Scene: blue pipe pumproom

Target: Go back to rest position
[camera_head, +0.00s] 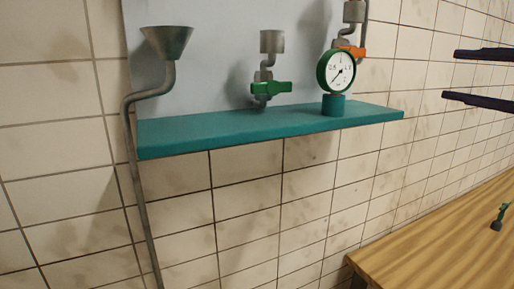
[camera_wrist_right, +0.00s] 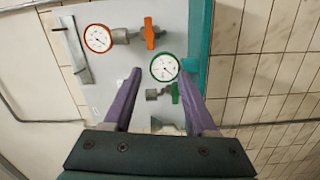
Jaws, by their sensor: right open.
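My right gripper (camera_head: 452,75) comes in from the right edge of the head view. Its two dark purple fingers are apart, with nothing between them. In the right wrist view the open fingers (camera_wrist_right: 159,73) point at the grey panel (camera_wrist_right: 118,27), and a green-rimmed gauge (camera_wrist_right: 164,68) shows between and beyond their tips. In the head view a green-rimmed gauge (camera_head: 336,72) stands on the teal shelf (camera_head: 240,127), left of the gripper and clear of it. My left gripper is not in view.
The shelf has a green valve handle (camera_head: 271,88). An orange handle (camera_head: 351,50) is behind the gauge. A metal funnel (camera_head: 167,42) with a pipe is at left. A wooden table (camera_head: 440,252) holds a small green object (camera_head: 501,216). The wrist view shows a red-rimmed gauge (camera_wrist_right: 98,38).

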